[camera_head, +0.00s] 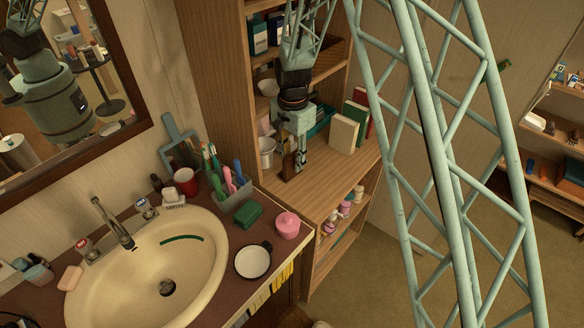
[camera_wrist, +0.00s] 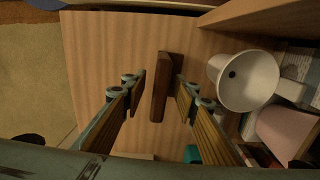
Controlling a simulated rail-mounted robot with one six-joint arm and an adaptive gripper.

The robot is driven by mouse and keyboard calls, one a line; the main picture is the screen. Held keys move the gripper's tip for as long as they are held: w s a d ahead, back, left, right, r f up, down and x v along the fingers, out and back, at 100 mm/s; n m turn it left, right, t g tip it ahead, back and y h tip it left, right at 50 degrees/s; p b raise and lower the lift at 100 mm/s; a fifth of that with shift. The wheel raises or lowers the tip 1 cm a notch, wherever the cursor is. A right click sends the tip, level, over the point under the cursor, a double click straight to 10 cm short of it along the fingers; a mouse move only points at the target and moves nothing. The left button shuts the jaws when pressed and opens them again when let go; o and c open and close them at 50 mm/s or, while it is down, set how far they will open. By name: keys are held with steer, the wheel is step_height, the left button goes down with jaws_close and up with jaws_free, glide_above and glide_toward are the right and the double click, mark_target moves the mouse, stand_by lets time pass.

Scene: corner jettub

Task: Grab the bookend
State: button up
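The bookend is a dark brown wooden piece (camera_wrist: 160,100) standing on the wooden shelf top, seen from above in the wrist view. In the head view its dark side (camera_head: 287,166) shows beside my gripper (camera_head: 296,166), which partly hides it. My gripper (camera_wrist: 161,88) points down with its fingers open, one on each side of the bookend. A gap shows between the left finger and the bookend; the right finger is very close, and I cannot tell whether it touches.
Upright books (camera_head: 345,133) stand to the right on the shelf (camera_head: 325,178) in the head view. The sink counter with a pink jar (camera_head: 287,226) lies in front. Bare shelf surface surrounds the bookend's left side.

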steer(key=shift+f, duration=0.9)
steer(key=shift+c, duration=0.4)
jaws_close()
